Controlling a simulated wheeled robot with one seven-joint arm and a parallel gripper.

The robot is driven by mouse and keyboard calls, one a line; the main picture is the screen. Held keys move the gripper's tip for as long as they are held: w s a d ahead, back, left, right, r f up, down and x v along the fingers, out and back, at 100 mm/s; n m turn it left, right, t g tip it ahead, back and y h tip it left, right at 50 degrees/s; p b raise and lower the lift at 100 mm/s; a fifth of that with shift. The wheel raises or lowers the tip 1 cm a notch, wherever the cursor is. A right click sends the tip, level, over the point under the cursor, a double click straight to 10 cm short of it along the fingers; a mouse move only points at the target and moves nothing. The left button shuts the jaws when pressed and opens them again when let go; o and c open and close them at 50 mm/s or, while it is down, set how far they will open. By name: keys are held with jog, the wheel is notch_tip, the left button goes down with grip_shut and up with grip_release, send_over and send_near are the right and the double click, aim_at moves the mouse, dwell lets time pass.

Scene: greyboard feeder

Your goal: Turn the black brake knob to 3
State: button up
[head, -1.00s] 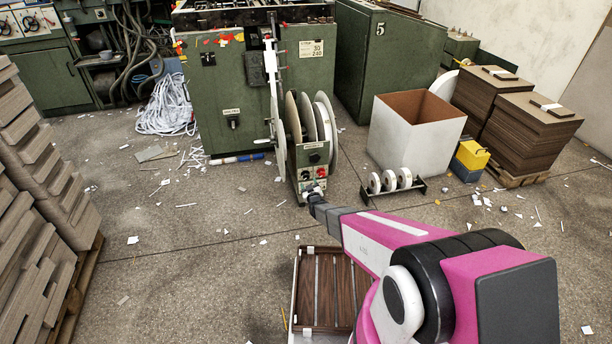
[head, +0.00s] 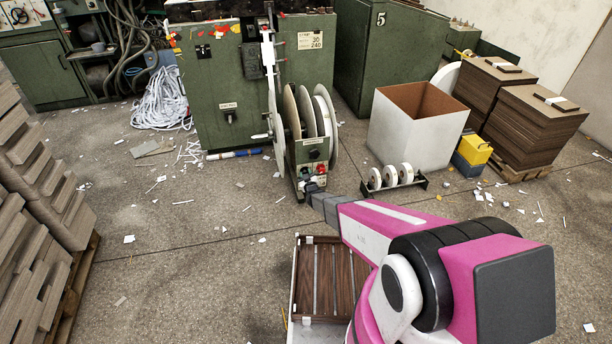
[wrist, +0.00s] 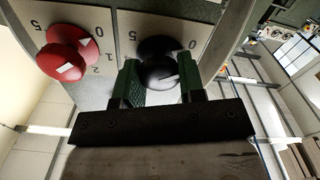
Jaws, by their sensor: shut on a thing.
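The black brake knob (wrist: 158,66) is in the upper middle of the wrist view, on a pale dial plate with a 0 at its right and a 5 at its left. A white pointer mark shows on it; I cannot tell which number it points at. My gripper (wrist: 161,80) has its green fingers on both sides of the knob and is shut on it. In the head view my gripper (head: 314,190) reaches the lower part of the small control panel (head: 313,150) on the reel stand, and hides the black knob.
A red knob (wrist: 62,60) on its own dial sits left of the black one. Reels (head: 325,115) stand behind the panel. A small rack of white rolls (head: 392,180) and a white box (head: 415,140) stand to the right. A slatted tray (head: 328,280) lies below my arm.

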jog(key=shift+m, duration=0.4)
jog(key=m, duration=1.4)
jog(key=shift+d+m, duration=0.1)
jog(key=shift+m, duration=0.2)
jog(key=m, duration=0.3)
jog(key=shift+m, duration=0.3)
jog(key=m, duration=0.3)
jog(key=shift+f+m, duration=0.1)
jog(key=shift+m, duration=0.2)
jog(key=m, duration=0.3)
jog(key=shift+m, duration=2)
